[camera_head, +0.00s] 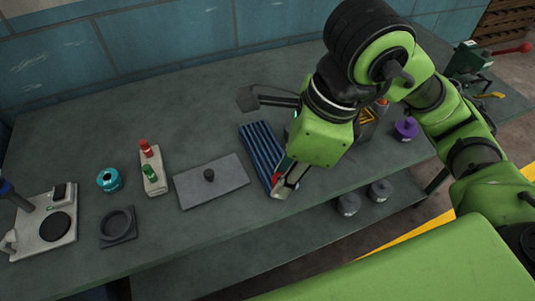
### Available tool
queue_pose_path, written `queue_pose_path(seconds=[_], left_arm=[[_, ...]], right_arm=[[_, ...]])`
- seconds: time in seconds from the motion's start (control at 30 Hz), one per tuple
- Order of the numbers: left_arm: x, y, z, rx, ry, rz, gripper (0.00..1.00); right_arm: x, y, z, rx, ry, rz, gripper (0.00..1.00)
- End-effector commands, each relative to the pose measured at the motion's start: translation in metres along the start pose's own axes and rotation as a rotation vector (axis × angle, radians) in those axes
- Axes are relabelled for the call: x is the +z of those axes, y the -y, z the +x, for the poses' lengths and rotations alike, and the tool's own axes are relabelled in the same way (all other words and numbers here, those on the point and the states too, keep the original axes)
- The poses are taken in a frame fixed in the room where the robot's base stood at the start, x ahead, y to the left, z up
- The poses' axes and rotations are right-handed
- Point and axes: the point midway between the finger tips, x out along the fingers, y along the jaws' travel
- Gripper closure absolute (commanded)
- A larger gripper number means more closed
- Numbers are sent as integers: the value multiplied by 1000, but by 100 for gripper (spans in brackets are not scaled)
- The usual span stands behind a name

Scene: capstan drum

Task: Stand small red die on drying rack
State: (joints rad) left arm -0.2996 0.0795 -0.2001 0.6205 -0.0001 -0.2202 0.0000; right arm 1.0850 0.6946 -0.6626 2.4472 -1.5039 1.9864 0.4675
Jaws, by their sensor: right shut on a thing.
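A blue ribbed rack (259,148), which looks like the drying rack, lies on the grey bench near the middle. My right gripper (282,184) is over the rack's near right end, pointing down toward the bench. It is shut on the small red die (277,179), of which only a small red patch shows beside the fingers. I cannot tell whether the die touches the rack. The green gripper body hides part of the bench behind it. My left gripper is not in view.
A purple object (406,129) is right.

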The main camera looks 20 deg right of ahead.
Motion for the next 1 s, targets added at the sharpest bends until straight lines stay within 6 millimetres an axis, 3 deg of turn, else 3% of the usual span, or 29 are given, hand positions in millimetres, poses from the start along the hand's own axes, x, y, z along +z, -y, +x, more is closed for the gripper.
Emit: queue_pose_path(seconds=[0.17, 0.27, 0.57, 0.6, 0.8, 1.0], left_arm=[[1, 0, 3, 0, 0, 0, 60], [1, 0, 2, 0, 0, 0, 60], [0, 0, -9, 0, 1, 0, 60], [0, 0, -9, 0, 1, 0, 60], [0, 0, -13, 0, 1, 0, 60], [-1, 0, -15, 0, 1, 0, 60]], right_arm=[[4, -5, 6, -5, 8, 2, 100], [4, 10, 13, -3, 5, 8, 100], [4, 84, 45, -2, 3, 9, 100], [2, 89, 56, 0, 3, 7, 100], [-2, 114, 86, -5, 5, 2, 100], [-3, 125, 98, -6, 7, 2, 100]])
